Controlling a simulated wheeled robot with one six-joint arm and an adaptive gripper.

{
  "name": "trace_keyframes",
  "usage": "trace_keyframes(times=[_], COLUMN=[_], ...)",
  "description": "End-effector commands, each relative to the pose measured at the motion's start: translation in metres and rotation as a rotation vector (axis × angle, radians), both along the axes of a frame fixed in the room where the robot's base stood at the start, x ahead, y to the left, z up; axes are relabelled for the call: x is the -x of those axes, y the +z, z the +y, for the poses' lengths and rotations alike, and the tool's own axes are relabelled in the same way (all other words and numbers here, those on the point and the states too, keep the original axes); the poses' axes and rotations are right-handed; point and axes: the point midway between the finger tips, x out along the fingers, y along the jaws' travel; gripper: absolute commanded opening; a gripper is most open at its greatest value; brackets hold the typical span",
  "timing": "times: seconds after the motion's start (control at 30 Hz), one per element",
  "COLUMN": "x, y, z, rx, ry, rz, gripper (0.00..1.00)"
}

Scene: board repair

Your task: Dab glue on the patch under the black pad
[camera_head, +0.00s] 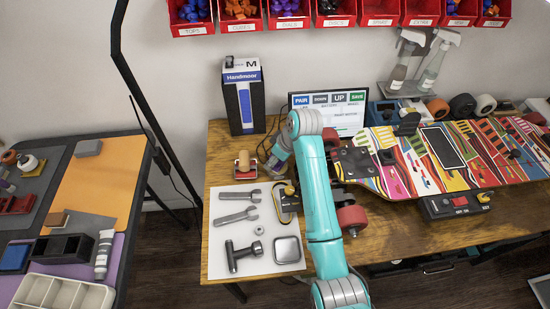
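A colourful skateboard deck (400,177) lies across the wooden workbench. A flat black rectangular pad (442,147) with a pale border is on the deck; anything beneath it is hidden. My gripper (272,168) is at the left of the deck, pointing down near the bench's left side, small and partly hidden by my wrist. I cannot tell its finger opening or whether it holds anything. No patch can be made out for certain.
A wood-topped red tool (245,163) stands near my gripper. A black control box (454,205) is at the bench's front. Spray bottles (432,66), wheels and a screen (327,111) line the back.

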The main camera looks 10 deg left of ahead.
Motion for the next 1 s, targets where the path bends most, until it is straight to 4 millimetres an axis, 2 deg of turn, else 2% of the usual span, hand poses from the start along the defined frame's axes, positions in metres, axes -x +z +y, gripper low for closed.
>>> trace_keyframes(times=[0.23, 1.0], x=[0.001, 0.0], y=[0.002, 0.056], z=[0.0, 0.0], rx=[0.001, 0.001], ry=[0.0, 0.0], rz=[0.003, 0.001], gripper=[0.29, 0.29])
